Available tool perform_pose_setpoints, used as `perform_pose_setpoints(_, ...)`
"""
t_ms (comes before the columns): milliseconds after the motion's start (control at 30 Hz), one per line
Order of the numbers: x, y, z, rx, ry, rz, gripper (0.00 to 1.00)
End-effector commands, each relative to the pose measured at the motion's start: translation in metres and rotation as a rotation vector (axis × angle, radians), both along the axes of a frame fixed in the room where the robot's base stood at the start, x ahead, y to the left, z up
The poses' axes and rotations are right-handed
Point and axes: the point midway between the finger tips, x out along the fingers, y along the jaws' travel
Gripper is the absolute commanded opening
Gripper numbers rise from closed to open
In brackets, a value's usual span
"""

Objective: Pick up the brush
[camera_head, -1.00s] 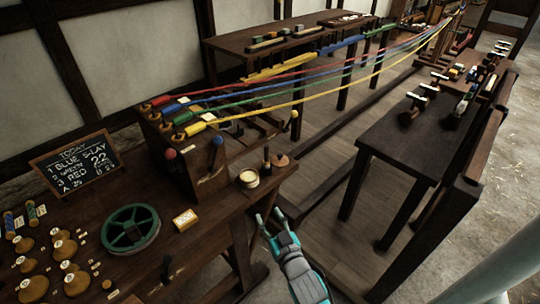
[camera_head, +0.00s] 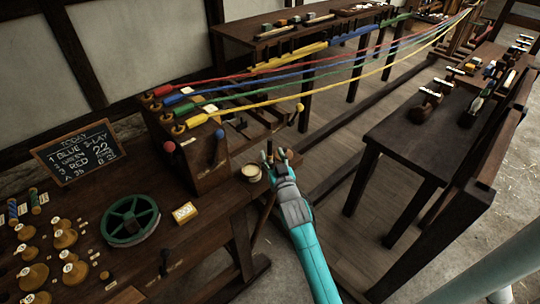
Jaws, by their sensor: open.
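A small upright dark-handled thing with a lighter band, likely the brush (camera_head: 269,147), stands near the right end of the workbench, just right of a small pale tin. My gripper (camera_head: 278,155) is open and empty at the bench's end. Its fingertips are at or very near this upright thing. I cannot tell whether they touch it or whether it lies between them. The gripper hides the lower part of it and the round wooden piece beside it.
The pale tin (camera_head: 251,172) stands close left of my gripper. A wooden block post (camera_head: 205,180) with coloured ropes rises behind it. A green wheel (camera_head: 131,219), a yellow card box (camera_head: 184,212) and a chalkboard (camera_head: 78,151) are farther left.

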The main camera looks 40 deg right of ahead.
Motion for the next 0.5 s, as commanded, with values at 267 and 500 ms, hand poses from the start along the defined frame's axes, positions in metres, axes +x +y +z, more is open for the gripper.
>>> perform_pose_setpoints(267,0.03,-0.02,-0.002,0.0,-0.001,-0.001,0.49)
perform_pose_setpoints(500,0.044,-0.026,-0.003,0.0,-0.001,0.0,0.49)
